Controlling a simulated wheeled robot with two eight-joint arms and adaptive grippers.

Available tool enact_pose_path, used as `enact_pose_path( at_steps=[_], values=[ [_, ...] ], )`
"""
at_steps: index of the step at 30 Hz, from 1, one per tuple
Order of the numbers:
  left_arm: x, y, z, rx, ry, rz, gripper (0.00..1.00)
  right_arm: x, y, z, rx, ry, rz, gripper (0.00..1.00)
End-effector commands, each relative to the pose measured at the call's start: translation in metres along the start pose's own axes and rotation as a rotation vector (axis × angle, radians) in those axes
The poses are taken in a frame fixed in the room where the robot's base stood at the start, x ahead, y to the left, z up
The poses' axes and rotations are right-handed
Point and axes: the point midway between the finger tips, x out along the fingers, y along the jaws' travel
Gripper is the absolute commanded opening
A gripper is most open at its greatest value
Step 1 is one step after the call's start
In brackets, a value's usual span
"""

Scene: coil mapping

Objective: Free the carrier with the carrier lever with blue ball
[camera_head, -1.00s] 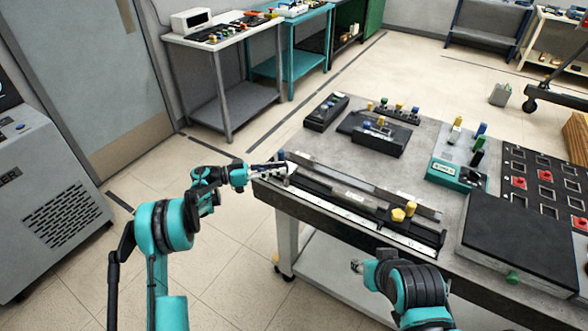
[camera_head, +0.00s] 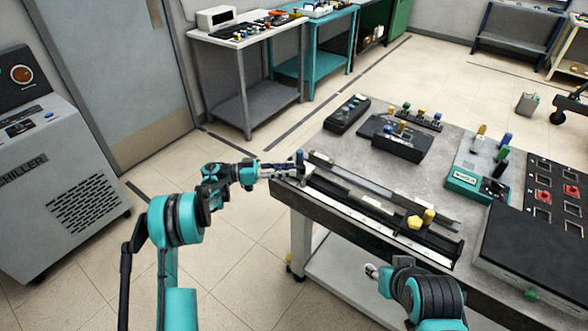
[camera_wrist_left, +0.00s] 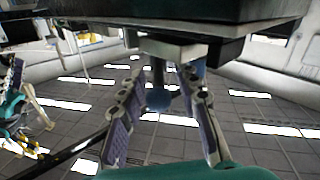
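The lever with the blue ball (camera_head: 300,156) stands at the left end of the long black rail assembly (camera_head: 400,226) on the table's near edge. In the left wrist view the blue ball (camera_wrist_left: 158,98) hangs on a dark stem. My left gripper (camera_head: 284,169) is at that end of the rail. In the wrist view my left gripper (camera_wrist_left: 163,112) is open, its fingers on either side of the ball, with visible gaps. The carrier's exact outline is unclear. My right gripper (camera_head: 372,271) is off the table's front edge; its fingers are too small to read.
Yellow knobs (camera_head: 421,219) stand on the right part of the rail. A black box (camera_head: 402,142), a teal-based fixture (camera_head: 463,181) and a dark panel (camera_head: 530,250) occupy the table behind and right. Open floor lies left of the table.

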Motion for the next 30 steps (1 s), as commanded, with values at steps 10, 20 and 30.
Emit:
enact_pose_path(
  at_steps=[10, 20, 30],
  values=[
    [-0.073, -0.001, 0.000, -0.001, 0.000, -0.003, 0.33, 0.000, 0.000, 0.000, 0.000, 0.000, 0.000, 0.40],
    [-0.092, -0.001, 0.000, -0.001, 0.000, 0.000, 0.33, 0.000, 0.000, 0.000, 0.000, 0.000, 0.000, 0.40],
    [-0.091, -0.001, 0.000, 0.000, 0.000, 0.000, 0.33, 0.000, 0.000, 0.000, 0.000, 0.000, 0.000, 0.40]
  ],
)
